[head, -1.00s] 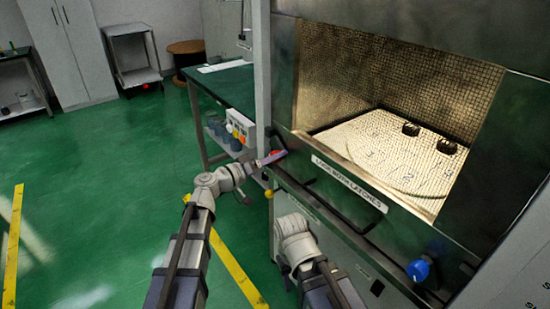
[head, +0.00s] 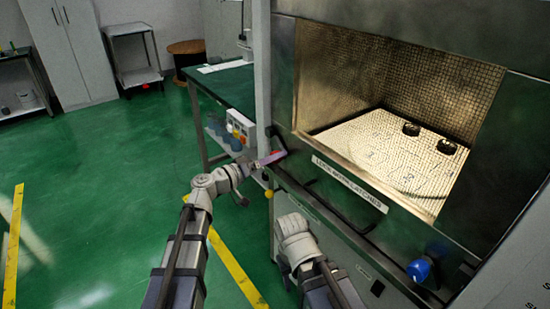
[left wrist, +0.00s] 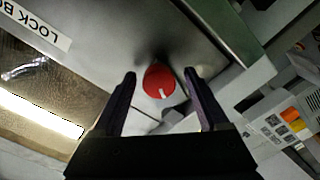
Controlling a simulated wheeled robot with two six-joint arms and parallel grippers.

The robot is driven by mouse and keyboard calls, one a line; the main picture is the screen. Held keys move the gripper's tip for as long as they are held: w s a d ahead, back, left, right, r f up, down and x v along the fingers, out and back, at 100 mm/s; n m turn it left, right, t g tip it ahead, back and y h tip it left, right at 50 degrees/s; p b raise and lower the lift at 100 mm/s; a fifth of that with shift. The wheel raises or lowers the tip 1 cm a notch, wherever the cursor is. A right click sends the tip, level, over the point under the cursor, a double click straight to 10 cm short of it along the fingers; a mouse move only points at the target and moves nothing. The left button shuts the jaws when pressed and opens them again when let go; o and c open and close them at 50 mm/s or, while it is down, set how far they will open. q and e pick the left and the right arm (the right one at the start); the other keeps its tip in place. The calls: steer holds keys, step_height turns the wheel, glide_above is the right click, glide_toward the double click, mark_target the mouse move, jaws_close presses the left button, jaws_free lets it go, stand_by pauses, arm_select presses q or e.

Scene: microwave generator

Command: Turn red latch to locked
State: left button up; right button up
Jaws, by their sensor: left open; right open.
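The red latch (left wrist: 160,82) is a round red knob with a white mark, on the metal front of the lock box. In the left wrist view it sits between the spread fingers of my left gripper (left wrist: 159,88), which is open, with a gap on both sides. In the head view my left gripper (head: 268,160) reaches the lower left corner of the box opening and mostly covers the latch. My right arm's wrist (head: 293,226) is lower, in front of the cabinet; its fingers are hidden.
A label plate (head: 350,183) runs along the front below the opening. A blue knob (head: 418,270) is at the lower right, and a yellow knob (head: 268,193) is below my left gripper. A green-topped bench (head: 225,95) stands to the left. Green floor is open farther left.

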arm_select(q)
steer(key=v, duration=0.7)
steer(key=s+f+g+y, duration=0.3)
steer(key=s+f, duration=0.1)
steer(key=f, duration=0.4)
steer(key=s+f+g+y, duration=0.3)
steer(key=s+f+g, duration=0.15)
steer(key=f, duration=0.25)
steer(key=s+a+f+n+g+y, duration=0.2)
steer(key=s+a+f+y, duration=0.6)
steer(key=a, duration=0.3)
steer(key=s+d+r+m+p, duration=0.1)
steer(key=s+d+r+p, duration=0.1)
steer(key=r+p, duration=0.6)
steer(key=s+d+r+m+g+y+p, duration=0.1)
steer(key=s+d+r+p, duration=0.1)
steer(key=d+r+p, duration=0.3)
steer(key=s+d+r+m+p, duration=0.1)
steer(key=d+r+p, duration=0.3)
steer(key=r+p, duration=0.6)
steer(key=shift+s+r+m+y+p, duration=0.35)
steer(key=shift+s+r, duration=0.2)
steer(key=shift+r, duration=0.3)
steer(key=shift+d, duration=0.1)
